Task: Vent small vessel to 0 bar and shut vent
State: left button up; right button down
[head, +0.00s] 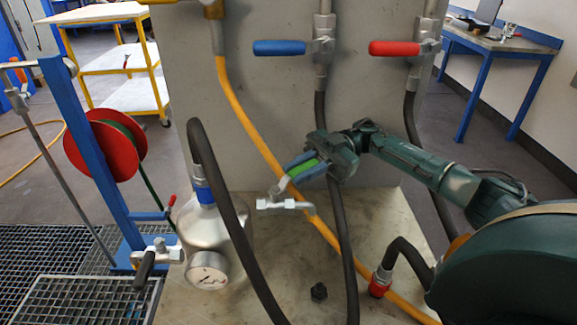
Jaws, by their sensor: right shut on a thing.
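The small silver vessel (217,228) stands upright on the pale plate, with a blue collar at its neck. Its round pressure gauge (207,271) faces me; the needle is too small to read surely. A metal vent valve (284,204) sticks out to the right of the vessel, with a green lever (302,169) angled up and to the right. My right gripper (303,166) is shut on this green lever, its fingers on both sides of it. My left gripper is not in view.
Dark hoses and a yellow hose (247,120) run close around the vessel and gripper. A blue lever (279,48) and a red lever (393,48) sit on the grey panel above. A black-handled valve (145,265) is left of the gauge.

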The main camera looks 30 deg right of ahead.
aim_at(302, 165)
dwell(0.3)
jog(key=c, duration=1.3)
grip_release()
notch_tip(302, 165, up, 10)
jog(key=shift+r, duration=0.1)
jog(key=shift+c, duration=0.7)
